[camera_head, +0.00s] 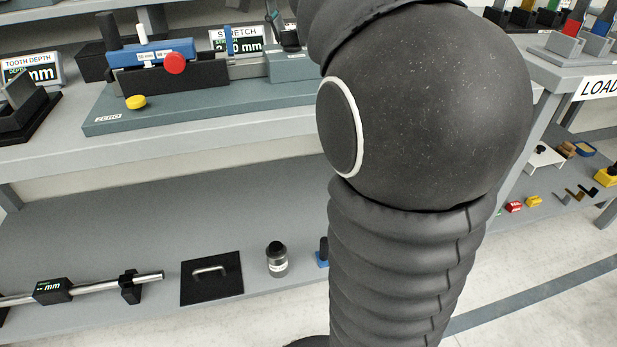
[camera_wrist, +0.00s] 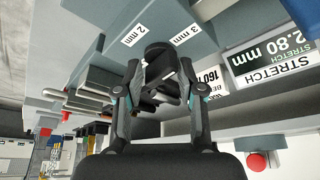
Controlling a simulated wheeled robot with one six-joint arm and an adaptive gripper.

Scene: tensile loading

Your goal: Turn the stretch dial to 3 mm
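The stretch dial (camera_wrist: 157,50) is a dark knob on a grey block in the wrist view, between printed labels for 2 mm (camera_wrist: 139,34) and 3 mm (camera_wrist: 188,33). My gripper (camera_wrist: 161,78) has a finger on each side of the dial and appears closed on it; the fingers hide part of it. The stretch display (camera_wrist: 272,52) reads 2.80 mm. In the head view the display (camera_head: 238,40) is partly covered by a blue upright, and my arm hides much of the area to its right.
The teal fixture base (camera_head: 200,105) carries a blue clamp (camera_head: 150,53), a red knob (camera_head: 174,63) and a yellow knob (camera_head: 136,102). A tooth depth display (camera_head: 35,69) stands at left. The lower shelf holds a black plate with a handle (camera_head: 211,278) and a small bottle (camera_head: 277,260).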

